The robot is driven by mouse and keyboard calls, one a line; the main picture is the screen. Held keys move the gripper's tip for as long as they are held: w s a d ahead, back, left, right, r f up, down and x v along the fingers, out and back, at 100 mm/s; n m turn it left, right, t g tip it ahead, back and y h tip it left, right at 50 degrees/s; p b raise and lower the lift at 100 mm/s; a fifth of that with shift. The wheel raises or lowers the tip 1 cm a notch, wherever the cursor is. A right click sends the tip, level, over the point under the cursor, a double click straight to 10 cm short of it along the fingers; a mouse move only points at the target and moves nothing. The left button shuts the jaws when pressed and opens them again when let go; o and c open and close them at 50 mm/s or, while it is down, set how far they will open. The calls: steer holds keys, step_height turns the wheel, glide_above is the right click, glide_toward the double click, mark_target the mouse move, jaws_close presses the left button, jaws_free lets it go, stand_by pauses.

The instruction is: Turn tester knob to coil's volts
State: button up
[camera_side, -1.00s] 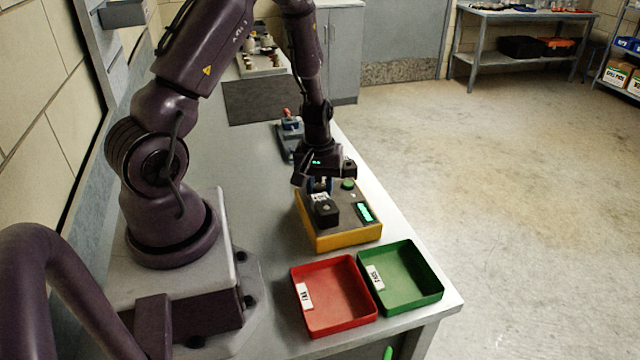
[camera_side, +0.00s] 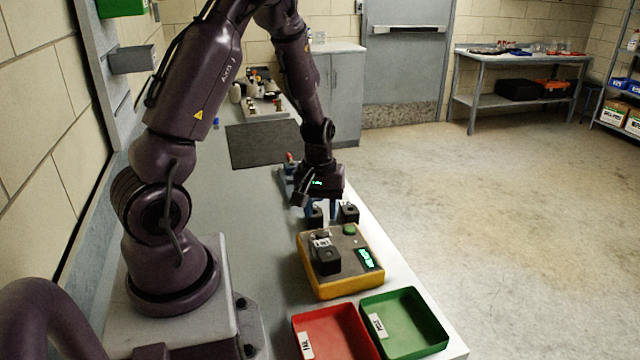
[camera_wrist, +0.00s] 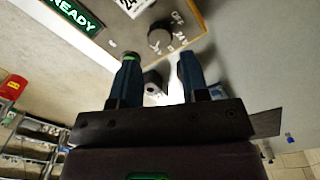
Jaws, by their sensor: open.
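The tester (camera_side: 340,288) is a yellow box with a grey top on the bench. A black coil (camera_side: 328,262) with a white label sits on it. In the wrist view the label (camera_wrist: 132,6) is cut off and shows "24". The round dark knob (camera_wrist: 160,39) has small white markings around it; its setting is too small to read. The display (camera_wrist: 74,13) reads "READY". A green button (camera_side: 350,229) is at the tester's far edge. My gripper (camera_side: 322,214) is open and empty, beyond the tester's far edge and apart from the knob. Its fingers (camera_wrist: 159,60) point toward the tester.
Black cube-shaped parts, one to the right (camera_side: 349,212), stand behind the tester near my fingers. A red tray (camera_side: 334,335) and a green tray (camera_side: 428,322) lie at the near end. The bench left of the tester is clear.

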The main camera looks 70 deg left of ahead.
mark_target(320, 233)
step_height(320, 233, up, 7)
steer(key=shift+s, duration=0.15)
steer(key=shift+r, duration=0.1)
stand_by(0.3)
